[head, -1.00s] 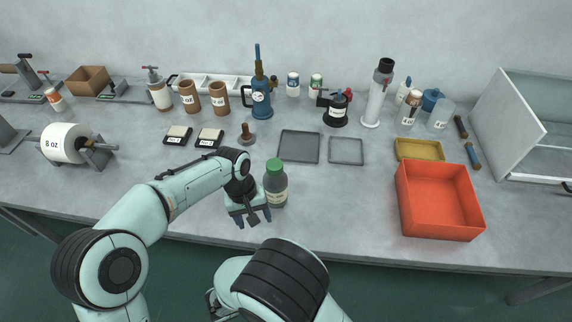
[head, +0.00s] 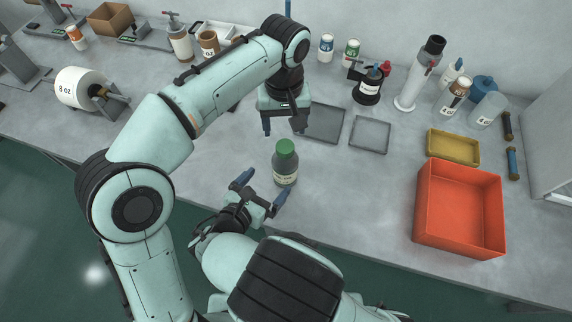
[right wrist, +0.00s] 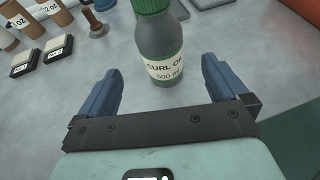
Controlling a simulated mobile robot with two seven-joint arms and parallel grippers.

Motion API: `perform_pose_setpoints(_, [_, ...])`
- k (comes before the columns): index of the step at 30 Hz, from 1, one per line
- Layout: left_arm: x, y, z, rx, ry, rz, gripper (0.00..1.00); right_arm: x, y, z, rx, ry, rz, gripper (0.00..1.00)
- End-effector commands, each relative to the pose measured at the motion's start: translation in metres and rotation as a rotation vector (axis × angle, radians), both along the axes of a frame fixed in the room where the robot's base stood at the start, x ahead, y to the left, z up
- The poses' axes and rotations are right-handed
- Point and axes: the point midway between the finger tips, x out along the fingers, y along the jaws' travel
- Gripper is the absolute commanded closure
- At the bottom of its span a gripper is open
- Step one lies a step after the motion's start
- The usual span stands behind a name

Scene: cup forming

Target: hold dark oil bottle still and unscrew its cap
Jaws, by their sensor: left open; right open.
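The dark oil bottle (head: 285,168) stands upright near the front edge of the bench, with its green cap (head: 286,147) on. In the right wrist view the bottle (right wrist: 160,45) is ahead, between the lines of the two fingers, with a partly readable label. My right gripper (head: 262,188) is open just in front of the bottle, its fingers pointing at it. My left gripper (head: 285,127) is open above and behind the bottle, its fingers pointing down, apart from the cap as far as I can tell.
A red bin (head: 460,210) and a yellow tray (head: 453,147) are on the right. Two flat grey trays (head: 370,135) lie behind the bottle. Jars and a tall cylinder (head: 419,75) stand at the back. Bare bench lies right of the bottle.

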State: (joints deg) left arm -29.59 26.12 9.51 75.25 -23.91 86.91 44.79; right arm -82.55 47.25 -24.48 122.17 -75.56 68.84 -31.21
Motion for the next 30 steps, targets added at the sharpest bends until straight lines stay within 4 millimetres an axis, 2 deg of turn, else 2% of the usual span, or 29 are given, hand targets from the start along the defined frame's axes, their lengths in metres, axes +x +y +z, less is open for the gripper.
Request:
perform_pose_setpoints(9, [0.0, 0.0, 0.0, 0.0, 0.0, 0.0, 0.32, 0.051, -0.032, -0.025, -0.002, 0.0, -0.006, 0.0])
perform_pose_setpoints(15, [0.0, 0.0, 0.0, 0.0, 0.0, -0.001, 0.32, 0.073, -0.043, -0.035, 0.0, 0.001, -0.003, 0.0])
perform_pose_setpoints(21, [0.0, 0.0, 0.0, 0.0, 0.0, -0.001, 0.32, 0.081, -0.049, -0.039, 0.001, 0.002, -0.002, 0.0])
perform_pose_setpoints(29, [0.0, 0.0, 0.0, 0.0, 0.0, 0.0, 0.32, 0.082, -0.049, -0.039, 0.001, 0.001, -0.001, 0.0])
perform_pose_setpoints(30, [0.0, 0.0, 0.0, 0.0, 0.0, 0.0, 0.32, 0.082, -0.049, -0.039, 0.001, 0.001, -0.001, 0.13])
